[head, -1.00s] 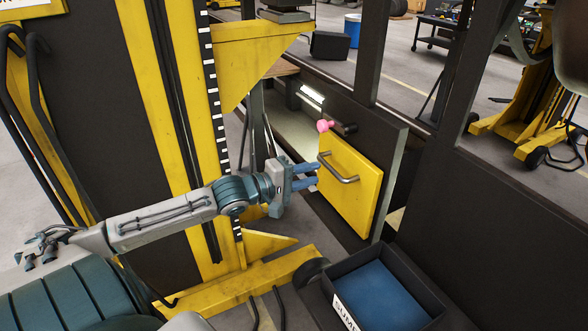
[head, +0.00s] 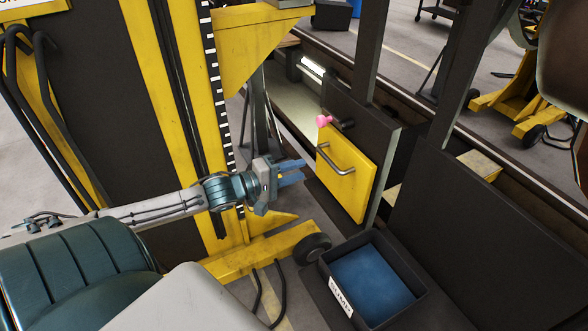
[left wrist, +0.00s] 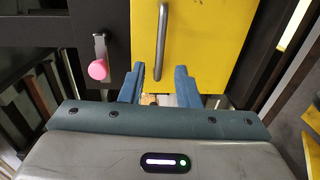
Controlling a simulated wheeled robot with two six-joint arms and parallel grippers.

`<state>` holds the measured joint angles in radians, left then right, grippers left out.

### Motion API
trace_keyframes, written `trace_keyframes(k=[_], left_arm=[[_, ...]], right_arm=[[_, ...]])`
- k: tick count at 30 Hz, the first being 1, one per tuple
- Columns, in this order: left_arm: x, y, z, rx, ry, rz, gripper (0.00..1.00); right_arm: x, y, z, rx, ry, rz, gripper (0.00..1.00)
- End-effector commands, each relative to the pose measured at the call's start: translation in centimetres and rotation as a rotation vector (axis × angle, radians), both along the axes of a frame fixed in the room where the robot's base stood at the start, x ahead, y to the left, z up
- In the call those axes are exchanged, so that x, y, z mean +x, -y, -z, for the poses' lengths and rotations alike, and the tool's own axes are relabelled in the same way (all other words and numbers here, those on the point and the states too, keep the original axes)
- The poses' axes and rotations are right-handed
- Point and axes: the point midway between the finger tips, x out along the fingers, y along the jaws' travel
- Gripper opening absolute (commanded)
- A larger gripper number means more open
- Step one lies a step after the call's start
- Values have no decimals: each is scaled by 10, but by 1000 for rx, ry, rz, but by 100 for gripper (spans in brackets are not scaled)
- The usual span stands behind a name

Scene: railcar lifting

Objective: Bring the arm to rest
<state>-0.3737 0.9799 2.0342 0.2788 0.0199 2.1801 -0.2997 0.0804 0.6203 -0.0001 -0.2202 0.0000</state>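My left gripper (head: 292,173) is in the middle of the head view, at the end of the left arm. Its two blue fingers are apart with nothing between them. It is just left of the yellow panel (head: 345,185) with its metal bar handle (head: 335,160), not touching the handle. In the left wrist view the open fingers (left wrist: 159,85) point at the yellow panel (left wrist: 205,40), below the lower end of the handle (left wrist: 161,45). A pink knob (head: 325,119) on a dark lever sits above the panel; it also shows in the left wrist view (left wrist: 98,69). My right gripper is out of view.
A yellow lifting column (head: 165,90) with a striped scale stands left of the gripper. Its yellow foot and a black wheel (head: 312,249) are below. A black bin with a blue bottom (head: 372,285) is on the floor at lower right. Dark railcar panels (head: 490,240) fill the right.

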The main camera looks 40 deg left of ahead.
Motion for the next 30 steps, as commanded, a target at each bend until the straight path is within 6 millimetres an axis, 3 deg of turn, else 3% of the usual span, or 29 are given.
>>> trace_keyframes(k=[10,14,17,23,27,30], left_arm=[[0,0,0,0,0,-1,29],[3,-12,20,37,-3,-32,29],[6,-37,63,130,-14,-96,29],[-6,-101,200,435,-107,-234,29],[-34,-130,300,647,-218,-269,29],[-62,-139,371,788,-309,-256,29]], right_arm=[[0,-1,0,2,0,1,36],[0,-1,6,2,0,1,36],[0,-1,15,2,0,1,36],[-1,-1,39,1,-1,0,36],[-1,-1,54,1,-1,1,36],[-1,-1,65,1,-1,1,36]])
